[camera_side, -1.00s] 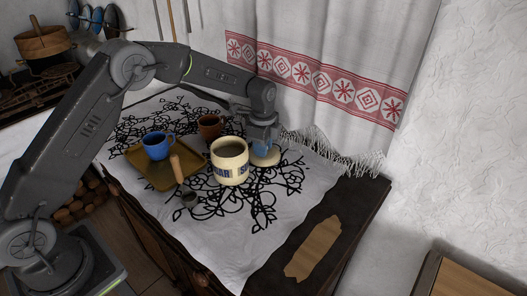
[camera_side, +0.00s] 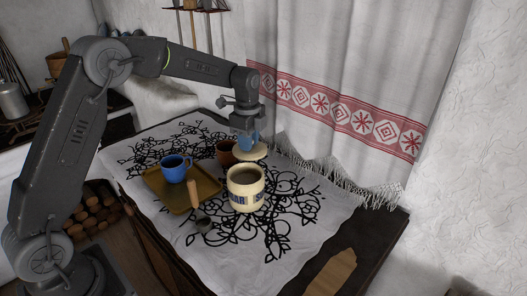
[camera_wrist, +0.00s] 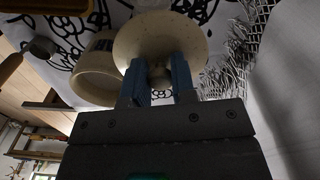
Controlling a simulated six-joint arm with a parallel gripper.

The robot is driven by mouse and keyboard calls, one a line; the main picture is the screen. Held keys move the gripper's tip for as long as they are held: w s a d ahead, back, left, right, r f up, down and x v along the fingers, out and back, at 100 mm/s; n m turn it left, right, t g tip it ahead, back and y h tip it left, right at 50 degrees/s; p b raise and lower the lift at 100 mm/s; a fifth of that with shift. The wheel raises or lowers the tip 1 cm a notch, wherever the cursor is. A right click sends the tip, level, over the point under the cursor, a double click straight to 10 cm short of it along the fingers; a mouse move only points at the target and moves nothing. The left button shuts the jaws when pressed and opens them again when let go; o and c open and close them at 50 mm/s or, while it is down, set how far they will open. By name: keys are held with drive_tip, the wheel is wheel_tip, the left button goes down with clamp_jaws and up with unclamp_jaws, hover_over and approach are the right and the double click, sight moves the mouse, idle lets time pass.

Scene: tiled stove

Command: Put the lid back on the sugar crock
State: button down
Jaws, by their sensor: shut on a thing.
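The sugar crock (camera_side: 238,203) is a cream pot with dark lettering, upright and open on the patterned cloth. It also shows in the wrist view (camera_wrist: 92,75), partly behind the lid. My gripper (camera_side: 248,141) has blue fingers and is shut on the knob of the cream round lid (camera_side: 250,153). In the wrist view, the fingers of my gripper (camera_wrist: 160,82) flank the knob and the lid (camera_wrist: 160,35) looks like a pale disc. The lid is held in the air, appearing just above the crock's far rim in the side view, not over its whole mouth.
A brown mug (camera_side: 226,151) stands close behind the crock. A blue mug (camera_side: 174,170) stands on a yellow-brown tray (camera_side: 164,198) to the left. A wooden-handled scoop (camera_side: 193,194) lies beside the crock. The cloth (camera_side: 290,240) is clear at the front right. A fringed curtain (camera_side: 345,120) hangs behind.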

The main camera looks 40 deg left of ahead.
drive_tip(key=shift+s+a+r, duration=0.2)
drive_tip(key=shift+a+r, duration=0.05)
drive_tip(key=shift+a, duration=0.2)
drive_tip(key=shift+s+a+r, duration=0.2)
drive_tip(key=shift+a+r, duration=0.05)
drive_tip(key=shift+a, duration=0.15)
drive_tip(key=shift+s+r, duration=0.2)
drive_tip(key=shift+r, duration=0.1)
drive_tip(key=s+d+r, duration=0.5)
drive_tip(key=s+d, duration=0.2)
drive_tip(key=d, duration=0.1)
wheel_tip(320, 180, down, 6)
drive_tip(key=shift+w+d, duration=0.15)
drive_tip(key=shift+f, duration=0.15)
idle(1.2)
drive_tip(key=shift+c, duration=1.9)
unclamp_jaws()
